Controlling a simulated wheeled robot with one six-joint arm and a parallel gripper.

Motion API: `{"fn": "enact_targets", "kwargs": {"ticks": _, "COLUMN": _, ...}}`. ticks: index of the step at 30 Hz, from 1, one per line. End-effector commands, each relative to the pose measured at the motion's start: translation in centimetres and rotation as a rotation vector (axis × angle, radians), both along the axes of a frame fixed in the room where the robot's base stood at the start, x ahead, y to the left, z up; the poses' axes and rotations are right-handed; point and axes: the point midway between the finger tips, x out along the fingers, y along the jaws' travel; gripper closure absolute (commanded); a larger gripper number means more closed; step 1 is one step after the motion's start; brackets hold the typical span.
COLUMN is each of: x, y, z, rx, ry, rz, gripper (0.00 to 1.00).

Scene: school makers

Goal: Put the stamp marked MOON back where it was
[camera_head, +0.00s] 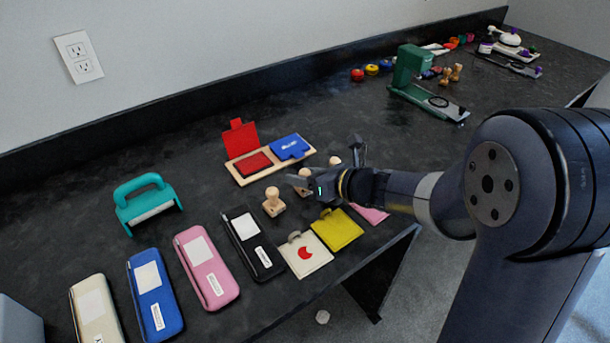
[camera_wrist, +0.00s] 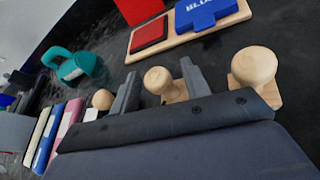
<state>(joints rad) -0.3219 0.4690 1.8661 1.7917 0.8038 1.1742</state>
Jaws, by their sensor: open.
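Three pale wooden stamps stand in a row on the dark counter in the head view: a left one (camera_head: 273,203), a middle one (camera_head: 304,174) partly hidden by my gripper, and a right one (camera_head: 334,161). No MOON mark is readable on any of them. In the wrist view the left (camera_wrist: 103,99), middle (camera_wrist: 158,80) and right (camera_wrist: 254,66) stamps show round knobs. My gripper (camera_wrist: 157,74) is open, with one finger on each side of the middle stamp's knob. A gap shows beside the knob, and the stamp stands on the counter.
A wooden tray (camera_head: 242,176) with red and blue ink pads lies behind the stamps. In front are a cream pouch with a red shape (camera_head: 318,262), a yellow pouch (camera_head: 338,230) and several cases. A teal handled tool (camera_head: 141,184) stands left; a green press (camera_head: 406,66) stands farther back.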

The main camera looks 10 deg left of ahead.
Motion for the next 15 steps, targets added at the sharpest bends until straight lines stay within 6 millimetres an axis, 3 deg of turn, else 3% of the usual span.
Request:
{"fn": "enact_targets", "kwargs": {"ticks": 5, "x": -0.2, "y": -0.6, "z": 0.7, "rx": 0.000, "ry": -0.001, "rz": -0.003, "gripper": 0.55}}
{"fn": "enact_targets", "kwargs": {"ticks": 15, "x": -2.7, "y": -6.8, "z": 3.4, "rx": 0.001, "ry": -0.002, "rz": -0.006, "gripper": 0.55}}
